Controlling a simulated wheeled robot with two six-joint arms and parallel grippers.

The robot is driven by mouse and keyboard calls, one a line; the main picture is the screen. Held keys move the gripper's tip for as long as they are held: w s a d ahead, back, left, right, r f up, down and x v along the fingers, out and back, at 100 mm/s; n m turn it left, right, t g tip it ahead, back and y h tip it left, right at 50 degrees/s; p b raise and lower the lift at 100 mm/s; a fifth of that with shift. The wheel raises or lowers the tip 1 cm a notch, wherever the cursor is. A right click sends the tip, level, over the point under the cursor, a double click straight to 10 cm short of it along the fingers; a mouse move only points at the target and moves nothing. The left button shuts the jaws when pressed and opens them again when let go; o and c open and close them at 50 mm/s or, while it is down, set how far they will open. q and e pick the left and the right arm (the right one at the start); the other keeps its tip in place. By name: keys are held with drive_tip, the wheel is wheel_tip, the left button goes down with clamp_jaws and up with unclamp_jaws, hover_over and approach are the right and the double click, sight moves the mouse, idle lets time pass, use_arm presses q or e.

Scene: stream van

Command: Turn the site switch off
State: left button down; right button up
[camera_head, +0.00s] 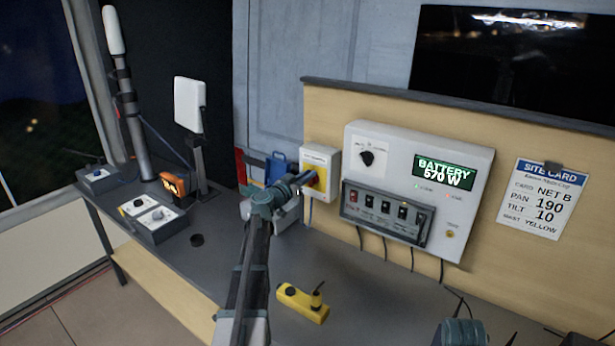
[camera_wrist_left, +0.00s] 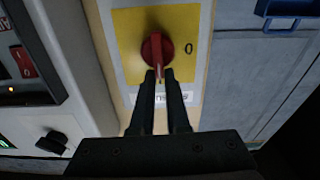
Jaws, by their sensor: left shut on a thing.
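The site switch is a red rotary knob (camera_wrist_left: 156,48) on a yellow plate (camera_wrist_left: 127,22), set in a pale box (camera_head: 320,158) on the wooden panel. My left gripper (camera_head: 311,180) reaches up to the box and partly hides the knob in the head view. In the left wrist view my left gripper (camera_wrist_left: 159,76) is shut on the knob's handle, one finger on each side. The handle points down toward the fingers in that view. A "0" mark (camera_wrist_left: 188,48) shows to the right of the knob, away from the handle's tip. My right gripper's fingers are not in view.
A white power unit (camera_head: 470,160) reading "BATTERY 570 W" with rocker switches (camera_head: 386,208) is just right of the switch box. A yellow handheld control (camera_head: 303,302) lies on the grey bench (camera_head: 235,290). A blue item (camera_head: 277,168) stands close left of the box.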

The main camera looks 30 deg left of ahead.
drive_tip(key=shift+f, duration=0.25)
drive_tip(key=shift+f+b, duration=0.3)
drive_tip(key=shift+b, duration=0.15)
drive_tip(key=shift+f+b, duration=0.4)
drive_tip(key=shift+b, duration=0.05)
use_arm(q)
drive_tip(key=shift+a+f+n+b, duration=0.1)
drive_tip(key=shift+a+f+n, duration=0.35)
drive_tip(key=shift+n, duration=2.4)
drive_tip(key=shift+a+f+n+b, duration=0.1)
drive_tip(key=shift+a+f+n, duration=0.3)
drive_tip(key=shift+n, duration=2.5)
drive_tip(key=shift+a+f+n+b, duration=0.15)
drive_tip(key=shift+f+n, duration=0.45)
drive_tip(key=shift+n, duration=2.25)
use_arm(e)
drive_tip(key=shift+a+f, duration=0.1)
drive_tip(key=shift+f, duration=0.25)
use_arm(q)
drive_tip(key=shift+n, duration=0.3)
drive_tip(key=c, duration=1.1)
unclamp_jaws()
drive_tip(key=shift+w, duration=0.1)
drive_tip(key=o, duration=0.3)
drive_tip(key=shift+a, duration=0.1)
